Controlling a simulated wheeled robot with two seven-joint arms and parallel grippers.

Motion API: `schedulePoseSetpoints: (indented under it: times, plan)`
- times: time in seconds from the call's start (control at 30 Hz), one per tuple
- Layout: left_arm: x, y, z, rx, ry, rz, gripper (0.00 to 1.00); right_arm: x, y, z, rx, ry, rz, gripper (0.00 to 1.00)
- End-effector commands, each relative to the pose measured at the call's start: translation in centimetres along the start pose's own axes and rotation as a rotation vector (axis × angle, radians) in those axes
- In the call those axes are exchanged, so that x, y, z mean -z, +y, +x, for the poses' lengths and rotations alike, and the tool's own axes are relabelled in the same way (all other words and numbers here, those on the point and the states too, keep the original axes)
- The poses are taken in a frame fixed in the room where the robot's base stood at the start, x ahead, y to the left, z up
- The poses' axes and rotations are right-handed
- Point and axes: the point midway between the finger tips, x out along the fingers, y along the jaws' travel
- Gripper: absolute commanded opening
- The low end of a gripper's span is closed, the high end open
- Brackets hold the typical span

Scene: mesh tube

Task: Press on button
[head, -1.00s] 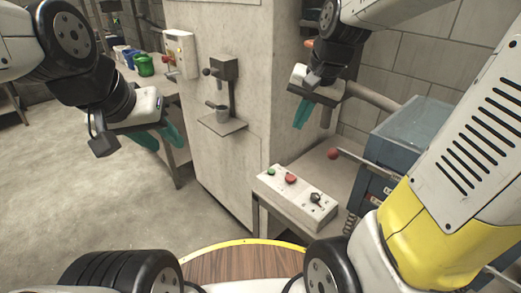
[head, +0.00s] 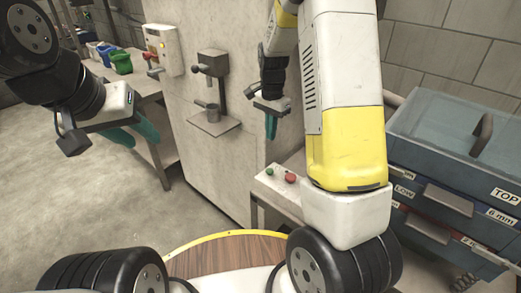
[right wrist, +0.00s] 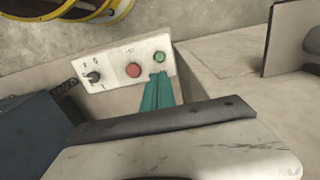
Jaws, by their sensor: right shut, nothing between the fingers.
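A pale control box (head: 273,191) stands on the bench by the pillar. It has a green button (head: 269,171) and a red button (head: 291,179); my right arm hides its right part. The right wrist view shows the whole box face (right wrist: 112,72), with the green button (right wrist: 159,57), red button (right wrist: 133,70) and a black key switch (right wrist: 93,76). My right gripper (head: 271,127) is shut and empty, pointing down above the box. In the right wrist view its teal tips (right wrist: 158,76) appear beside the green button; contact cannot be told. My left gripper (head: 142,142) is open and empty, away from the box.
Coloured containers (head: 120,61) stand on a table at the back left.

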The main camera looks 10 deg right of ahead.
Motion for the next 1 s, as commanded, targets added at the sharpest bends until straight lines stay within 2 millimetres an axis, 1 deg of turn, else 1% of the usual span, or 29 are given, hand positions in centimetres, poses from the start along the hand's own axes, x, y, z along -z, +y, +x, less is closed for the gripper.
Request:
schedulePoseSetpoints:
  times: [0.17, 0.27, 0.33, 0.47, 0.6, 0.8, 0.9, 1.0]
  plan:
    - [0.0, 0.0, 0.0, 0.0, 0.0, 0.0, 0.36, 0.0, 0.0, 0.0, 0.0, 0.0, -0.001, 0.0]
    - [0.0, 0.0, 0.0, 0.0, 0.0, 0.0, 0.36, 0.0, 0.0, 0.5, -0.001, -0.001, -0.002, 0.0]
    - [0.0, 0.0, 0.0, 0.0, 0.0, 0.0, 0.36, 0.0, 0.0, 1.3, -0.001, -0.001, -0.002, 0.0]
    - [0.0, 0.0, 0.0, 0.0, 0.0, 0.0, 0.36, -0.1, 0.1, 3.6, -0.004, -0.003, -0.002, 0.0]
    - [0.0, 0.0, 0.0, 0.0, 0.0, 0.0, 0.36, -0.1, 0.1, 6.8, -0.004, -0.003, -0.001, 0.0]
    - [0.0, 0.0, 0.0, 0.0, 0.0, 0.0, 0.36, -0.1, 0.1, 10.8, -0.003, -0.003, -0.002, 0.0]
    - [0.0, 0.0, 0.0, 0.0, 0.0, 0.0, 0.36, -0.1, 0.1, 12.2, -0.001, -0.002, -0.002, 0.0]
    - [0.0, 0.0, 0.0, 0.0, 0.0, 0.0, 0.36, -0.1, 0.1, 13.2, -0.001, -0.002, -0.002, 0.0]
